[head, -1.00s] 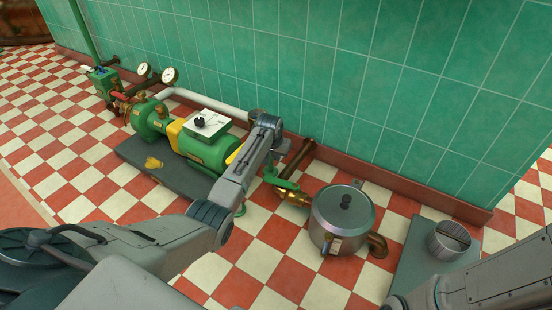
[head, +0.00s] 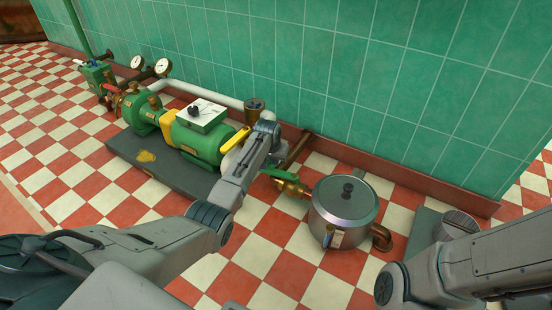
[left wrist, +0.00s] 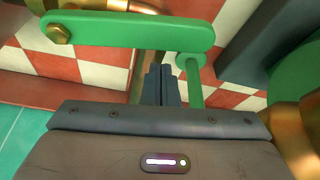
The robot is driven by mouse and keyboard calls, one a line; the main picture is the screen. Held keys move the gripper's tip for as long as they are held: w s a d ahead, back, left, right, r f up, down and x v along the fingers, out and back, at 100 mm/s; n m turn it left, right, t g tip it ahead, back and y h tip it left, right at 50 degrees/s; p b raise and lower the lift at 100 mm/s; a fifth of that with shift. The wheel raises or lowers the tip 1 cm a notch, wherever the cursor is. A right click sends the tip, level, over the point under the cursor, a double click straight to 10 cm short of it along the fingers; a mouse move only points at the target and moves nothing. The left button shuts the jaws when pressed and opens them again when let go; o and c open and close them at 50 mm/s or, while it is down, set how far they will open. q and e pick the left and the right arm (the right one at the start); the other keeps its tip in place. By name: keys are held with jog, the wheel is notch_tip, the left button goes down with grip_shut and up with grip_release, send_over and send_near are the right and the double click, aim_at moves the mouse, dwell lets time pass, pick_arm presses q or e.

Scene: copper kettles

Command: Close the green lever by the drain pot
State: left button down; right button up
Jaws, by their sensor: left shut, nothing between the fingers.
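The green lever (head: 278,174) sits on a brass valve (head: 293,188) just left of the drain pot (head: 345,212), a steel pot with a dark-knobbed lid. In the left wrist view the lever (left wrist: 130,32) spans the upper part, with a brass bolt at its left end and a rounded free end at the right. My left gripper (left wrist: 162,84) is shut and empty. Its fingertips appear just below the lever, towards its free end; I cannot tell whether they touch. In the head view my forearm hides the fingers. My right gripper is out of view.
A green pump (head: 200,145) with a yellow lever (head: 237,139) and two gauges stands on a dark base (head: 142,167) at left. A brown pipe (head: 298,149) runs towards the tiled wall. A grey plate (head: 424,232) lies right of the pot. Checkered floor in front is clear.

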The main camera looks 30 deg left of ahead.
pick_arm(q)
jog(key=shift+s+d, duration=0.1)
jog(key=shift+s, duration=0.8)
